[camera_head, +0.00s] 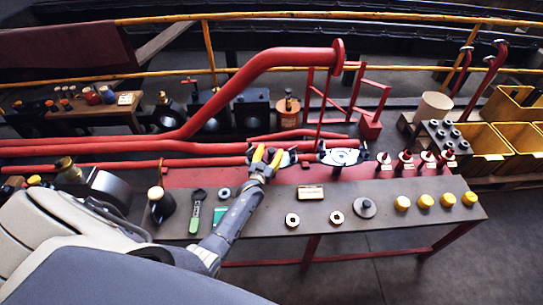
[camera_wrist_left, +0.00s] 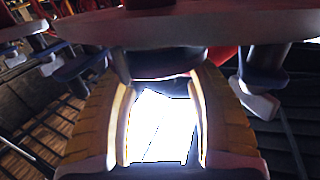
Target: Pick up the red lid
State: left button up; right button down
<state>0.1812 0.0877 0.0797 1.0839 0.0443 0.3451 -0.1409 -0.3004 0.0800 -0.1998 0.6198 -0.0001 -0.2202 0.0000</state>
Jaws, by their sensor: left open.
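My left gripper (camera_head: 267,155), with yellow fingers, reaches over the back edge of the workbench, near the red pipes. It is open; in the left wrist view its two yellow fingers (camera_wrist_left: 160,125) stand apart with only a bright white surface showing between them. I cannot single out a red lid for certain in either view. Several small oil cans with red parts (camera_head: 405,161) stand at the back right of the bench, well right of the gripper. A dark reddish bar (camera_wrist_left: 170,30) crosses the top of the left wrist view; what it is I cannot tell. My right gripper is not in view.
The grey bench (camera_head: 300,248) carries nuts, a round disc (camera_head: 364,208), several yellow caps (camera_head: 425,201) and a green-handled tool (camera_head: 195,212). A thick red pipe (camera_head: 255,68) arches behind. A silver-and-black fitting (camera_head: 343,156) sits right of my gripper. Yellow crates (camera_head: 484,146) stand far right.

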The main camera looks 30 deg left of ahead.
pick_arm(q)
jog(key=shift+w+a, duration=0.1)
jog(key=shift+w, duration=0.4)
jog(key=c, duration=1.2)
grip_shut()
jog(key=shift+r, duration=0.15)
